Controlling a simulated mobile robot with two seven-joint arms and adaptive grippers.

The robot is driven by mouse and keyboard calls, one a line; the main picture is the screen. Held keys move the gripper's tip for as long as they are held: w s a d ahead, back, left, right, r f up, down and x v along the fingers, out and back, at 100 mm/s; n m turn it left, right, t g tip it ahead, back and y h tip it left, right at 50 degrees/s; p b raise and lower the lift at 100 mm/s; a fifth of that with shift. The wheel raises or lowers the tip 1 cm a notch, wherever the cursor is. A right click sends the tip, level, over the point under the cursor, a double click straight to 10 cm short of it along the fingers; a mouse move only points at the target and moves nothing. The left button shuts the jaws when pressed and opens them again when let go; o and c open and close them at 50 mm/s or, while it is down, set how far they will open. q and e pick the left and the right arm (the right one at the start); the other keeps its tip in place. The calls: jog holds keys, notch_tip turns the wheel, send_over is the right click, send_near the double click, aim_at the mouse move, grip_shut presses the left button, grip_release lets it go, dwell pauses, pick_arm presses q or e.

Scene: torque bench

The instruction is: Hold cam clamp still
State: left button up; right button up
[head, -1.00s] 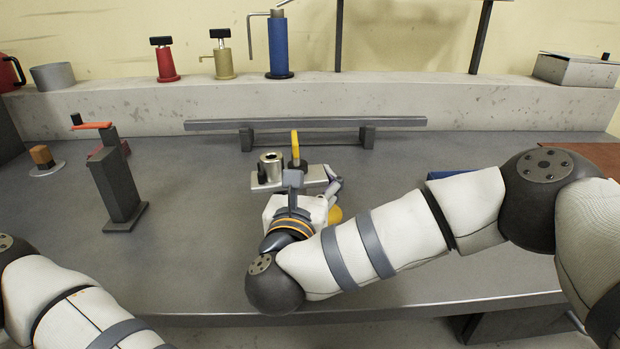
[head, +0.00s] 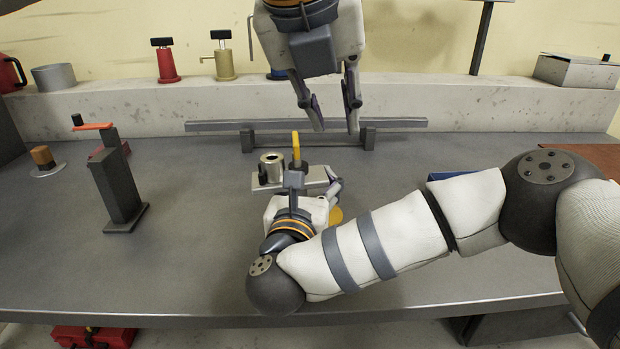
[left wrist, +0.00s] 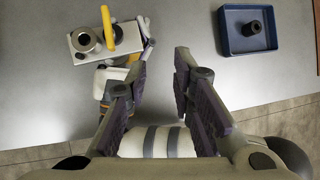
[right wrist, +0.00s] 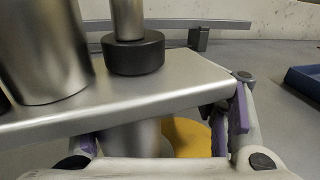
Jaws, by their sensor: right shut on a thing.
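The cam clamp (head: 317,174) is a grey metal plate with a hollow steel cylinder (head: 271,165) and an upright yellow lever (head: 296,146). My right gripper (head: 315,190) is at its near side, shut on it. In the right wrist view, the fingers sit below the plate's edge (right wrist: 150,100), around a grey round part (right wrist: 137,139); the exact contact is partly hidden. My left gripper (head: 335,128) is open and empty, in the air above the bench. In the left wrist view, the clamp (left wrist: 72,42) lies left of its spread fingers (left wrist: 160,58).
A blue tray (left wrist: 231,47) with a dark round part (left wrist: 253,28) lies right of the clamp. A dark post with a red-orange arm (head: 118,185) stands on the left. A long grey bar on supports (head: 210,126) lies behind. The front-left bench is clear.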

aim_at(295, 138)
pick_arm(q)
jog(key=shift+w+a+f+n+y, duration=0.2)
jog(key=shift+w+a+f+y, duration=0.25)
jog(key=shift+w+a+f, duration=0.4)
jog(key=shift+w+a+f+n+y, duration=0.2)
jog(key=shift+w+a+f+y, duration=0.35)
jog(key=shift+w+f, duration=0.55)
jog(key=shift+w+a+f+n+y, duration=0.2)
jog(key=shift+w+a+f+y, duration=0.2)
jog(key=shift+w+a+f, duration=0.55)
jog(key=shift+w+d+r, duration=0.15)
jog(key=shift+w+d, duration=0.05)
jog(key=shift+d, duration=0.05)
jog(key=shift+c, duration=0.6)
grip_shut()
